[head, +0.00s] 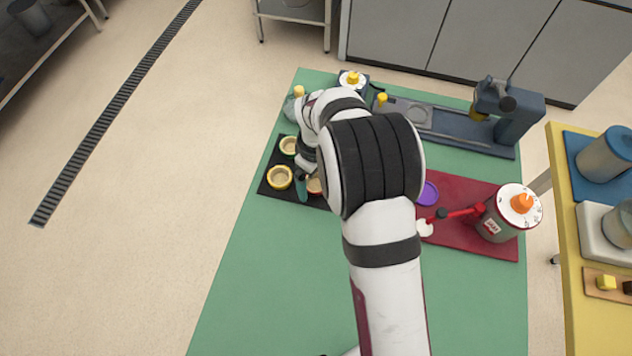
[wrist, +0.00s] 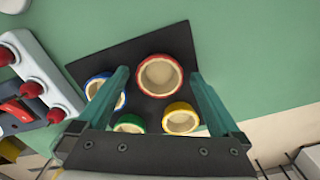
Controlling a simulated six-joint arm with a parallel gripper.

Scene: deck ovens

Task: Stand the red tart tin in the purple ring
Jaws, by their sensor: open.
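The red tart tin (wrist: 161,91) sits on a black mat (wrist: 150,40) with pale filling inside its red rim. In the wrist view my gripper (wrist: 159,72) is open, with one teal finger on each side of the red tin. No grip on it shows. In the head view my gripper (head: 302,190) is low over the mat, and the red tin (head: 314,187) is mostly hidden by my arm. The purple ring (head: 428,193) lies on a red board (head: 485,240) to the right, partly covered by my arm.
A blue tin (wrist: 97,84) is partly behind the left finger. Green (wrist: 128,124) and yellow (wrist: 180,118) tins stand close to the red one. On the red board, a canister with an orange knob (head: 500,214) and a red arm stand right of the ring.

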